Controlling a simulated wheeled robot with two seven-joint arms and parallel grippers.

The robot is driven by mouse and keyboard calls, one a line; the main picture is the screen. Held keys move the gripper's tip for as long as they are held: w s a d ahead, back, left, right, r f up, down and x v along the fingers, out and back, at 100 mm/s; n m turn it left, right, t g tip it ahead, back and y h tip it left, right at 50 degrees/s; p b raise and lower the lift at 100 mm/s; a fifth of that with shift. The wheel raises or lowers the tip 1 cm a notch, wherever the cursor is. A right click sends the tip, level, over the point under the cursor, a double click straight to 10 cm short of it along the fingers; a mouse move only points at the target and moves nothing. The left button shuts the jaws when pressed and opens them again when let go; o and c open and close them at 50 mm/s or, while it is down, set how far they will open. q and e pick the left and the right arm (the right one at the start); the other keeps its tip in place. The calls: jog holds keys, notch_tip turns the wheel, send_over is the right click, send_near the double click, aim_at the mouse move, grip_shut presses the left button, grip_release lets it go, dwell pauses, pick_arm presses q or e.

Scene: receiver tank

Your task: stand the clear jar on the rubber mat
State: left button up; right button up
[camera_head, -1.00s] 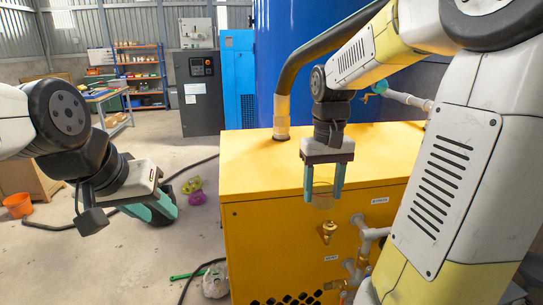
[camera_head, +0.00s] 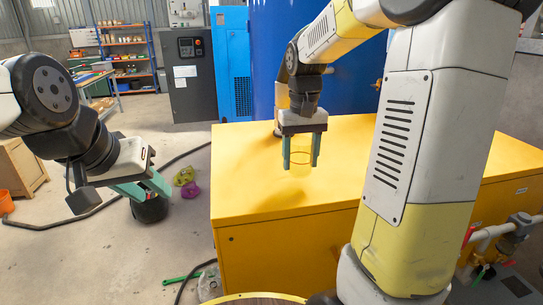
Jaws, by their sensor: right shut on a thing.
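The clear jar (camera_head: 300,159) is faint and see-through, upright between the teal fingers of my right gripper (camera_head: 301,150). My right gripper is shut on it and holds it over the yellow cabinet top (camera_head: 245,165); a soft shadow lies on the top below it. I see no gap measure between jar and top. My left gripper (camera_head: 150,190) hangs at the left over the floor, its teal fingers apart with no held thing visible. I cannot make out a rubber mat in this view.
A blue tank (camera_head: 345,80) stands behind the cabinet, with a pipe base behind my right gripper. Pipes and valves (camera_head: 500,232) stick out at the lower right. A black round thing (camera_head: 150,209) and coloured items (camera_head: 187,185) lie on the floor. Most of the visible cabinet top is bare.

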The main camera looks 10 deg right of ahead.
jog(key=w+a, duration=0.1)
jog(key=w, duration=0.2)
jog(key=w+a, duration=0.1)
jog(key=w, duration=0.2)
jog(key=w+a+f, duration=0.1)
jog(key=w, duration=0.2)
jog(key=shift+a, duration=0.35)
jog(key=shift+f, duration=1.7)
jog(key=shift+s+f, duration=0.1)
jog(key=shift+f, duration=0.05)
jog(key=o, duration=1.4)
